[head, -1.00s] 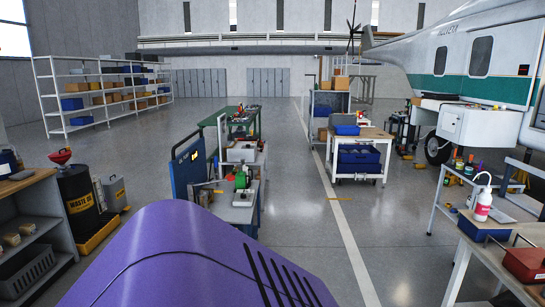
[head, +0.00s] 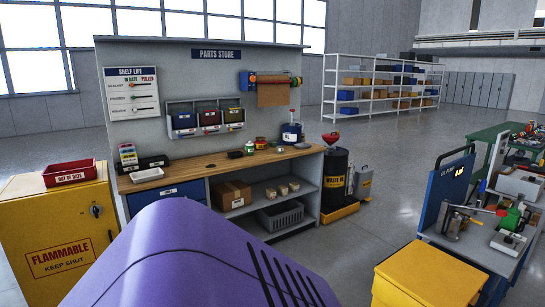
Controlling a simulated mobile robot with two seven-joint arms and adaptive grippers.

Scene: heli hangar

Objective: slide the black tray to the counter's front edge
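The parts-store counter (head: 215,173) has a wooden top and stands against a grey back panel in the middle left of the head view. A low black tray (head: 153,162) lies on its left part, towards the back panel. A small white tray (head: 147,175) lies in front of it, nearer the counter's front edge. A small stand with coloured labels (head: 128,154) is at the black tray's left end. What the black tray holds is too small to tell. Neither of my grippers shows in the view.
A yellow flammables cabinet (head: 60,235) with a red bin (head: 70,173) on top stands left of the counter. A black waste-oil drum (head: 335,180) stands at its right end. A yellow box (head: 425,275) and a blue-ended workbench (head: 480,250) are at the right.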

